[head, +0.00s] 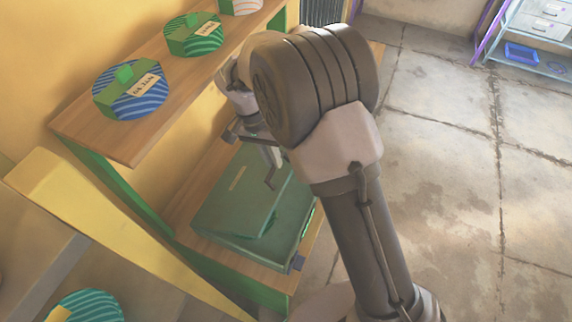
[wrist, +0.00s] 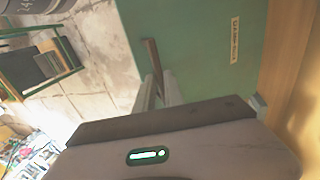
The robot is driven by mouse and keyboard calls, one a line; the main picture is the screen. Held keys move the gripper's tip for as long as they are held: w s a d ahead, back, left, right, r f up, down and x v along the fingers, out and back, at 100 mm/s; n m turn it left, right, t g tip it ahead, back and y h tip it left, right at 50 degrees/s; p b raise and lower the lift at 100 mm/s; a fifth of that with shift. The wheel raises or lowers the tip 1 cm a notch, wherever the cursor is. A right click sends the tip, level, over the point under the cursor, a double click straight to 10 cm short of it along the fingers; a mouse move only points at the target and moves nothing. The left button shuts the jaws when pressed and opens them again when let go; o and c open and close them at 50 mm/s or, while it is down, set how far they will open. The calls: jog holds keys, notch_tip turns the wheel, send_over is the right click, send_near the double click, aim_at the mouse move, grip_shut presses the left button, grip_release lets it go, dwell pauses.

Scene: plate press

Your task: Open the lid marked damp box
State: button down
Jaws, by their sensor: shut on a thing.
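A green box (head: 255,247) sits on the lower wooden shelf in the head view. Its flat green lid (head: 225,205) bears a small pale label (head: 237,178), too small to read. In the wrist view the green lid (wrist: 195,55) fills the upper middle, with its label (wrist: 235,40) at the right. My gripper (head: 271,172) is over the lid's right part, fingers pointing down. In the wrist view my gripper (wrist: 158,90) is shut on a thin grey-brown bar (wrist: 152,58), which looks like the lid's handle. My arm hides the lid's right side in the head view.
An upper shelf (head: 75,125) above the box holds round striped containers, one blue and white (head: 130,103), one green (head: 195,42). A yellow board (head: 110,225) slants at the left. Open concrete floor (head: 450,180) lies to the right.

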jog(key=a+r, duration=0.1)
jog(key=a+p, duration=0.1)
jog(key=w+a+r+p, duration=0.1)
jog(key=a, duration=0.1)
jog(key=shift+r, duration=0.3)
jog(key=c, duration=1.6)
grip_release()
jog(key=shift+o, duration=0.6)
jog(key=shift+w+a+f, duration=0.2)
jog(key=shift+w+a, duration=0.1)
jog(key=shift+a, duration=0.3)
jog(key=shift+d+r, duration=0.15)
jog(key=shift+d, duration=0.1)
